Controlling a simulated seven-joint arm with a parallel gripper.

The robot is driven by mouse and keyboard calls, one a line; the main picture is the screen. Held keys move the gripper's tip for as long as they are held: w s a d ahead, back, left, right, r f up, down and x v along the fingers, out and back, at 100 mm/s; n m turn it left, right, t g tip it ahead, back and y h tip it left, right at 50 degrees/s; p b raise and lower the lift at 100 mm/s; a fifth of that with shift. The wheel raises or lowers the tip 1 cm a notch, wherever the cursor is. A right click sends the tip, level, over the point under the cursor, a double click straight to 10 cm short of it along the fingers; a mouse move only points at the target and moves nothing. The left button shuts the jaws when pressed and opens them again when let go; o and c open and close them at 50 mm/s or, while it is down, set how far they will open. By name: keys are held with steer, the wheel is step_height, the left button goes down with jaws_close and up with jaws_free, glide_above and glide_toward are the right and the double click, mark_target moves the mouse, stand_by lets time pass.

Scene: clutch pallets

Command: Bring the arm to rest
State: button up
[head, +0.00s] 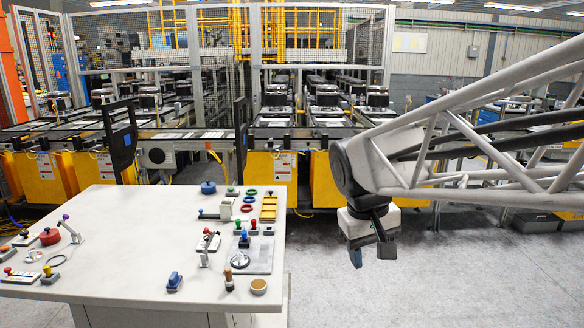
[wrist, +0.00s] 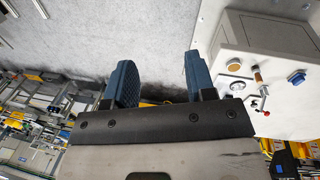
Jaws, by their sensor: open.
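My gripper (head: 368,255) hangs at the end of my truss-like arm, to the right of the white table (head: 130,285) and clear of it. In the wrist view its two blue fingers (wrist: 158,82) stand apart with nothing between them. The gripper is open and empty. The wrist view shows the table's side and top (wrist: 235,50) at the right, beyond the fingers.
The table carries several small items, among them a blue-topped piece (head: 174,281), a tan disc (head: 258,286), a grey plate (head: 252,258) and a red knob (head: 50,236). Yellow-based machines (head: 270,175) line the back. The grey floor (head: 450,285) below the arm is clear.

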steer(key=s+d+f+m+t+y, duration=0.1)
steer(key=s+d+f, duration=0.1)
steer(key=s, duration=0.5)
steer(key=s+d+f+m+t, duration=0.1)
steer(key=s+f, duration=0.3)
steer(key=s, duration=0.4)
steer(key=shift+d+m+y, duration=0.3)
steer(key=shift+d+y, duration=0.1)
steer(key=shift+d, duration=0.2)
